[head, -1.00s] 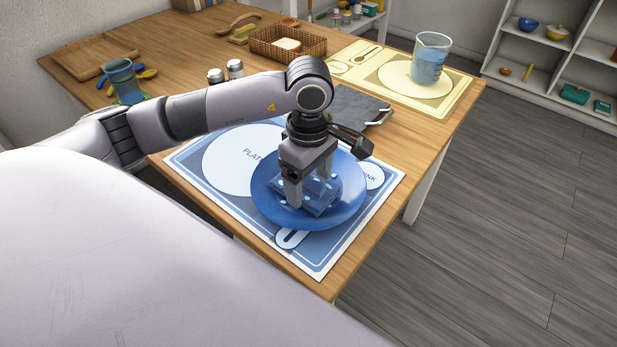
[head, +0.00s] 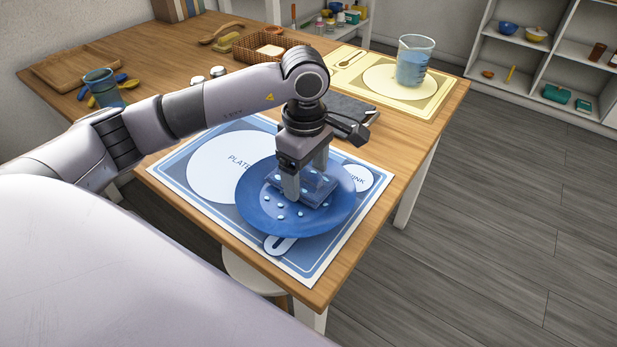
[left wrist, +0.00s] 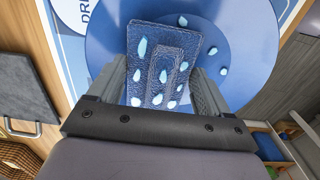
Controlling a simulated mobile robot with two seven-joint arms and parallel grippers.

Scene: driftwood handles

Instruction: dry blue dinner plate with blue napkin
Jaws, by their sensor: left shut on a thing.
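The blue dinner plate (head: 325,222) lies on the blue placemat (head: 205,207), covering part of its printed outlines. Several pale water drops show on the plate's near side, and it also shows in the left wrist view (left wrist: 250,75). The folded blue napkin (head: 318,186) lies on the plate's far half, with pale drop shapes over it in the left wrist view (left wrist: 165,50). My left gripper (head: 306,192) points down over the plate, shut on the napkin, with one finger at each side of it. My right gripper is in no view.
A grey slab with a metal handle (head: 350,110) lies behind my left gripper. A blue cup (head: 103,88), two shakers and a wicker basket (head: 270,46) stand farther back. The table edge runs close to the plate's right.

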